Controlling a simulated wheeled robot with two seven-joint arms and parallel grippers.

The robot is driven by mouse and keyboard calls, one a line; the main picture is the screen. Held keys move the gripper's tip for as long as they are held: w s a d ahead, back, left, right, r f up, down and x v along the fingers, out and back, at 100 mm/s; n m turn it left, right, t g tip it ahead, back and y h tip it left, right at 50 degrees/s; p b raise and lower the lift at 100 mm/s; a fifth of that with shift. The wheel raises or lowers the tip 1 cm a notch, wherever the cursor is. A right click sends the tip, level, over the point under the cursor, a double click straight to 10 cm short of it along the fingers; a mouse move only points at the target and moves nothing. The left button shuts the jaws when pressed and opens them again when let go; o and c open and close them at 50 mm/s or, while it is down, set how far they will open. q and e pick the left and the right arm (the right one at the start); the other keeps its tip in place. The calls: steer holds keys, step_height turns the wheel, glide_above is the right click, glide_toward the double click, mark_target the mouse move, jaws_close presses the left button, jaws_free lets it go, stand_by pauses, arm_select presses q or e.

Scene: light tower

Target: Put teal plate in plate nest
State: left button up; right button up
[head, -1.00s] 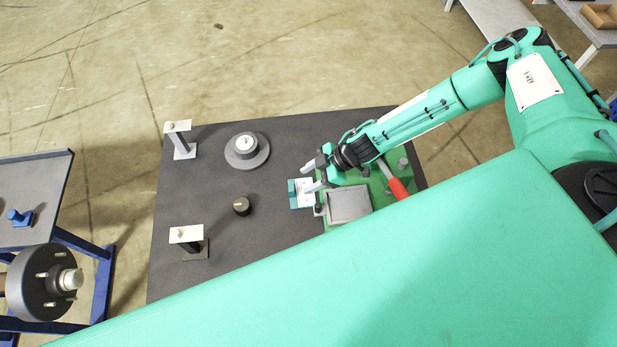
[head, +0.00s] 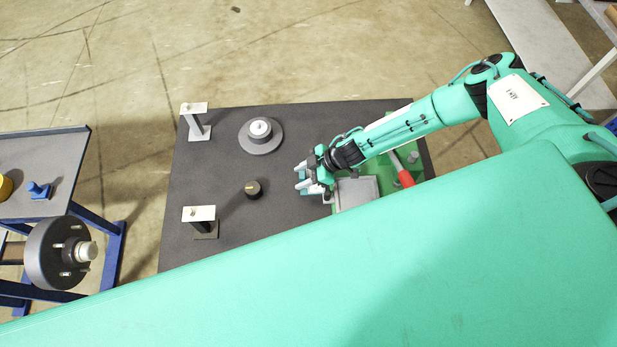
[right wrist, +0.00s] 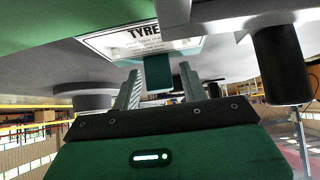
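A small teal piece, which looks like the teal plate (right wrist: 158,73), shows between the two fingers of my right gripper (right wrist: 160,88) in the right wrist view. A gap shows on each side of it, so the fingers are open around it. In the head view my right gripper (head: 303,180) is low over the dark table, left of the green fixture, and hides most of the plate. The plate nest seems to be the grey square recess (head: 356,191) on the green fixture, just right of the gripper; I see nothing in it. My left gripper is not in view.
A red-handled lever (head: 405,178) stands on the fixture. The dark table (head: 235,180) also holds a grey round flanged part (head: 261,136), a black knob (head: 253,189) and two posts with white tops (head: 195,108). A hub (head: 60,252) is at the left. A white "TYRE" label (right wrist: 140,40) is close by.

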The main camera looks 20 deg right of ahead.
jaws_close()
steer(key=shift+w+r, duration=0.1)
steer(key=shift+r, duration=0.1)
